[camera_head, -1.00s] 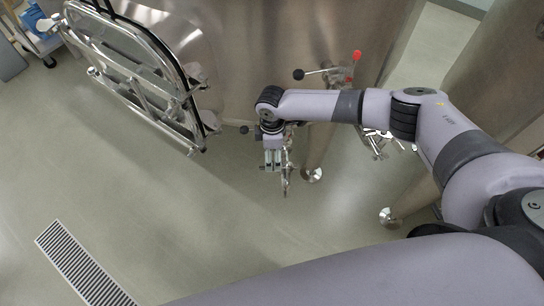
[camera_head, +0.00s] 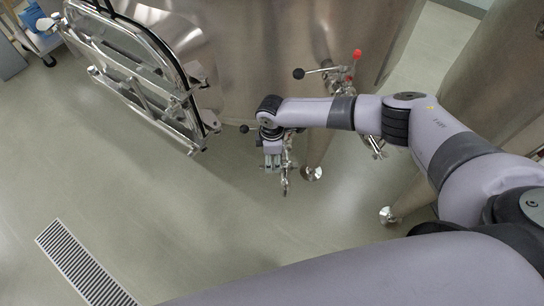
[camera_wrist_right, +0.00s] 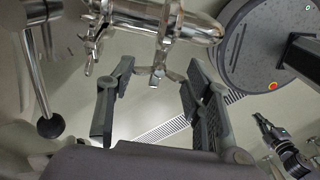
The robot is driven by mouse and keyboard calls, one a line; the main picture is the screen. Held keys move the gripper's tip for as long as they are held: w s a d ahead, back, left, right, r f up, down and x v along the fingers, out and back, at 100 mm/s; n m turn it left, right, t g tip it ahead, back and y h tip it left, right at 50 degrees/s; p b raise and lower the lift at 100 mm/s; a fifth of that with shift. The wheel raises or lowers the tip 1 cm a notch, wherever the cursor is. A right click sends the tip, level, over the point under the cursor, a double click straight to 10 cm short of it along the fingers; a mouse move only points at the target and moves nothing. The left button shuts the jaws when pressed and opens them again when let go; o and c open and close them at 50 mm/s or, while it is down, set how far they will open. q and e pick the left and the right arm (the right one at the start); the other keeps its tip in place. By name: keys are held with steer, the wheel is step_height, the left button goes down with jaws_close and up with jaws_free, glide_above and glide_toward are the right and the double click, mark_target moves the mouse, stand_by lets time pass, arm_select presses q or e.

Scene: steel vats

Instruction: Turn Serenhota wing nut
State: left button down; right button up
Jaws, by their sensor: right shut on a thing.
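The wing nut (camera_wrist_right: 157,75) is a small shiny metal piece on a clamp under a steel pipe fitting, in the right wrist view. My right gripper (camera_wrist_right: 160,98) has its dark fingers on either side of it and is shut on it. In the head view my right gripper (camera_head: 272,168) points down beside the steel valve fitting (camera_head: 286,160) at the front of the vat. The nut itself is too small and partly covered to make out there.
The large steel vat (camera_head: 270,60) stands behind, with its open hatch door (camera_head: 135,85) at left. A black-knobbed lever (camera_head: 310,72) and a red knob (camera_head: 357,54) stick out above my right forearm. Vat feet (camera_head: 312,174) stand nearby. The floor at left is clear around a drain grate (camera_head: 85,265).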

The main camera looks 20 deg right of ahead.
steer(key=c, duration=0.5)
